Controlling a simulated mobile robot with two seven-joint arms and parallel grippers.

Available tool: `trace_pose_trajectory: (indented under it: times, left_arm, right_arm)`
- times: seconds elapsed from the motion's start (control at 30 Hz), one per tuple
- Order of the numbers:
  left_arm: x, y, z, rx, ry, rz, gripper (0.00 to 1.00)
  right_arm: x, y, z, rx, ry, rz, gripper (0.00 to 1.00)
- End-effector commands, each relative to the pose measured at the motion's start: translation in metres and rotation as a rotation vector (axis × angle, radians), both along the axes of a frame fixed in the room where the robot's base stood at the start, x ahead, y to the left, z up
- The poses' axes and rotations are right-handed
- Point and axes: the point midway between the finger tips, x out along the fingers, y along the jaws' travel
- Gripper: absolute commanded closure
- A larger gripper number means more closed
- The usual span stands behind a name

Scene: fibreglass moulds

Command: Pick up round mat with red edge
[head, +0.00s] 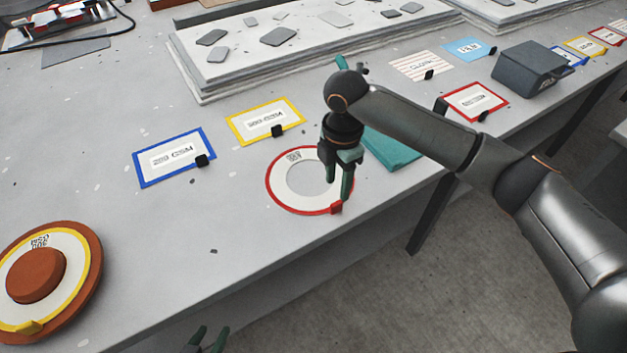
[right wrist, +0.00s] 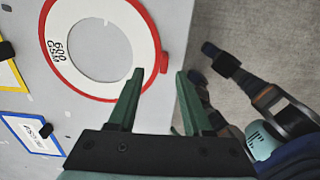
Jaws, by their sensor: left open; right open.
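The round mat with red edge (head: 279,178) lies flat on the grey table near its front edge. It has a white ring, a grey round centre, printed text and a small red tab (head: 336,207) on its front rim. It also shows in the right wrist view (right wrist: 143,43). My right gripper (head: 339,192) is open and points down over the mat's right front rim. In the right wrist view the red tab (right wrist: 164,62) appears between its open fingertips (right wrist: 160,72); contact cannot be told. My left gripper (head: 206,340) is open at the bottom edge, mostly cut off.
A yellow-edged round mat on a brown disc (head: 88,262) sits at the left. Blue-edged (head: 142,160) and yellow-edged (head: 237,128) cards lie behind the red-edged mat. A teal sheet (head: 392,150) lies just right of it. A dark grey box (head: 530,68) stands further right.

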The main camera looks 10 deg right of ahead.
Motion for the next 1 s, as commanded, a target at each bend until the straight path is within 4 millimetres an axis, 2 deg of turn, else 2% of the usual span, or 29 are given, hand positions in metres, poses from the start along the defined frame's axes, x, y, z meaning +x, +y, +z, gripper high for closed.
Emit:
trace_pose_trajectory:
  times: [0.13,0.4,0.7,1.0]
  left_arm:
    - [0.0,0.0,0.001,0.0,0.0,0.0,0.5]
    - [0.0,0.0,0.001,0.0,0.0,0.0,0.5]
    - [0.0,0.0,0.001,0.0,0.0,0.0,0.5]
    - [0.0,0.0,0.001,0.0,0.0,0.0,0.5]
  right_arm:
    - [-0.002,-0.003,-0.012,-0.002,0.002,-0.001,0.5]
    - [-0.006,-0.007,-0.05,-0.001,0.001,0.0,0.5]
    - [-0.006,-0.006,-0.054,0.0,-0.002,0.001,0.5]
    - [-0.006,-0.006,-0.054,0.0,-0.002,0.0,0.84]
